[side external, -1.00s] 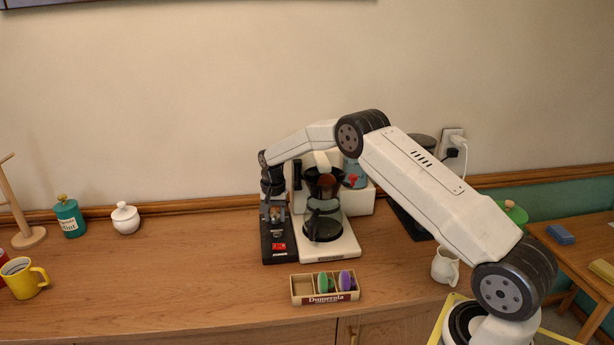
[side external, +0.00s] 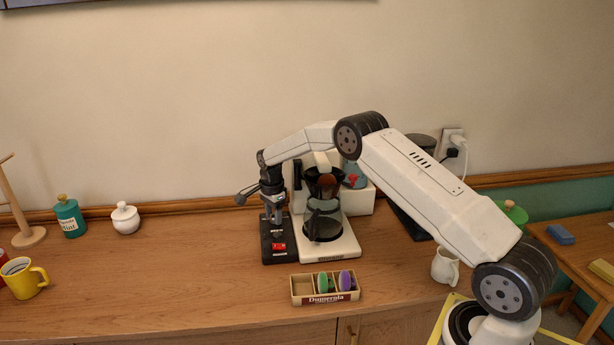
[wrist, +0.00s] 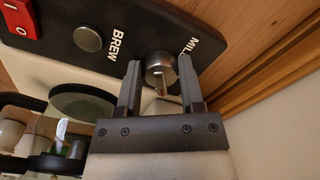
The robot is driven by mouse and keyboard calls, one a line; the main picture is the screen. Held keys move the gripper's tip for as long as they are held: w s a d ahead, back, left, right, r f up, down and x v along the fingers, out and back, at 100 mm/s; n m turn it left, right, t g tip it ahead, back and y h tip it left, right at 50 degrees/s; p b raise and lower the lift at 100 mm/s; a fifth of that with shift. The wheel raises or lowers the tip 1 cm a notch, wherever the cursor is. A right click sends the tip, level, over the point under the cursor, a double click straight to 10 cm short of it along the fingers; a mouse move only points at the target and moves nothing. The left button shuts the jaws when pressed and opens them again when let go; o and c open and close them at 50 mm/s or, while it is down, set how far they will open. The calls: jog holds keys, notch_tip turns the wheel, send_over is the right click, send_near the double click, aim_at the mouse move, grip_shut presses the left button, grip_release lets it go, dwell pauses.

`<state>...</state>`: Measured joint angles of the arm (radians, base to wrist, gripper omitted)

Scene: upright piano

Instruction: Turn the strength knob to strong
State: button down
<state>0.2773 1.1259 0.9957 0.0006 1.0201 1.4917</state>
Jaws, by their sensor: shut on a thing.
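The coffee maker (side external: 346,246) stands on the wooden counter, with a black control panel (side external: 280,254) along its left side. In the wrist view my gripper (wrist: 160,84) has one finger on each side of the round metal strength knob (wrist: 158,62) and is shut on it. A light pointer mark shows on the knob's lower side. Lettering reading "MIL" shows beside it; the rest is hidden by the right finger. In the side view my gripper (side external: 273,214) points down at the panel, and the knob is too small to make out.
A second round knob (wrist: 88,38), the word "BREW" and a red switch (wrist: 20,18) are on the same panel. The glass carafe (side external: 323,224) stands close to my gripper. A box with colored pods (side external: 325,287) lies in front. The counter to the left is mostly clear.

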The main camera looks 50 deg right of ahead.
aim_at(273, 214)
jog(key=shift+m, duration=0.5)
jog(key=shift+c, duration=1.2)
grip_release()
jog(key=shift+r, duration=0.15)
jog(key=shift+r, duration=3.8)
